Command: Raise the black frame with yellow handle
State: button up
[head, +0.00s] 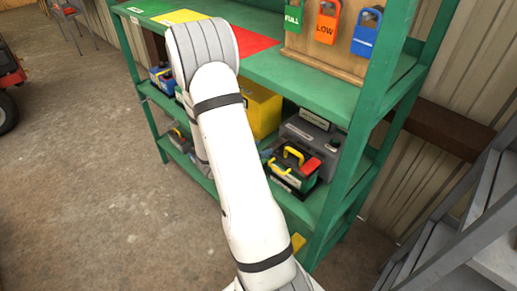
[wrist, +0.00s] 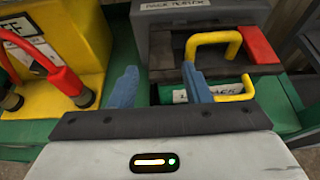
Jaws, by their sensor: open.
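The black frame with the yellow handle sits on a green pack on the middle shelf. In the head view its yellow handle (head: 293,151) stands up beside a red block (head: 311,165). In the wrist view the yellow handle (wrist: 213,38) is a bent bar at the upper right, with more yellow bar lower down and the red block (wrist: 258,44) to its right. My gripper (wrist: 160,84) is open, with two blue fingers. The right finger overlaps the handle in the picture; I cannot tell whether they touch.
A grey box (head: 309,137) stands behind the pack. A yellow box (head: 260,108) with a red cable (wrist: 48,62) is to the left. The green shelf rack's post (head: 350,135) stands close on the right, with grey steps (head: 440,245) beyond.

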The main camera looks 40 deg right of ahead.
aim_at(278, 143)
jog(key=x, duration=0.7)
jog(key=shift+p, duration=0.35)
jog(key=c, duration=0.7)
jog(key=o, duration=0.4)
jog(key=shift+c, duration=0.2)
jog(key=shift+r, duration=0.1)
jog(key=shift+c, duration=0.2)
